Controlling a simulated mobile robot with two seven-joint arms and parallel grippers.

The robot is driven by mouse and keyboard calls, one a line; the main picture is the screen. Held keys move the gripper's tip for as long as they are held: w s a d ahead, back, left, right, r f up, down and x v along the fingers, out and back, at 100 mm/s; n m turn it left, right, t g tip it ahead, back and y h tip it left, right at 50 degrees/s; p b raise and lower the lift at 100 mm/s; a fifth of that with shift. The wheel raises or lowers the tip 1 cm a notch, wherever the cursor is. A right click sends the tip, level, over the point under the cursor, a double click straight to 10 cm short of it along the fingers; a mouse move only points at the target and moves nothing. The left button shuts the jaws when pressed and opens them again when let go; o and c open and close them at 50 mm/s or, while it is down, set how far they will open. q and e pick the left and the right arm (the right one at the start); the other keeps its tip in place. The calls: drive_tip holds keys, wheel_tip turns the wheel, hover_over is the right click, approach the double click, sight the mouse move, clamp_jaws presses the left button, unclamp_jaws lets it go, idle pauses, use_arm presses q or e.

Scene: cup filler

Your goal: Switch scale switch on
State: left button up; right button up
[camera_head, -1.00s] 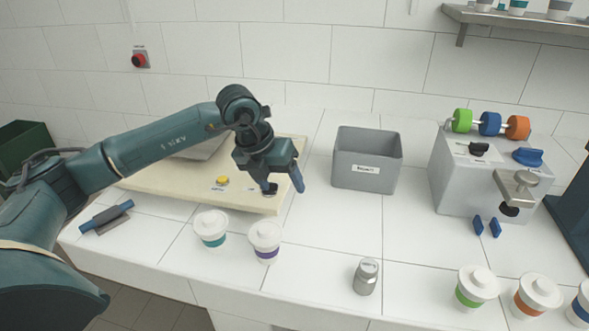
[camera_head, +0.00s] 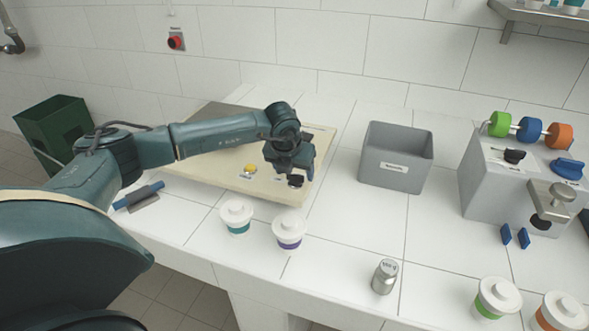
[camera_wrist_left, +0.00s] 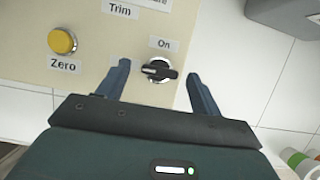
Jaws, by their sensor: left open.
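The scale switch is a black rotary knob on a pale round base (camera_wrist_left: 158,70), on the cream front panel of the scale (camera_head: 262,190). An "On" label sits just above it in the left wrist view. The knob's handle lies nearly crosswise in that view. In the head view the knob (camera_head: 296,181) shows just below my gripper. My left gripper (camera_head: 290,170) is open; in the wrist view its two fingers (camera_wrist_left: 160,78) stand on either side of the knob with gaps. Whether the fingertips are down at knob height I cannot tell. My right gripper is not in view.
A yellow Zero button (camera_wrist_left: 62,40) is left of the switch. Two lidded cups, teal (camera_head: 236,217) and purple (camera_head: 289,230), stand in front of the scale. A grey bin (camera_head: 395,160) stands to its right, and a metal weight (camera_head: 385,276) near the front edge.

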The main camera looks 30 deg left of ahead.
use_arm(q)
drive_tip(key=shift+w+f, duration=0.2)
drive_tip(key=shift+f, duration=0.25)
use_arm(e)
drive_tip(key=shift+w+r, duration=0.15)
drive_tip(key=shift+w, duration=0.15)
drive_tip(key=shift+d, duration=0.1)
use_arm(q)
drive_tip(key=c, duration=1)
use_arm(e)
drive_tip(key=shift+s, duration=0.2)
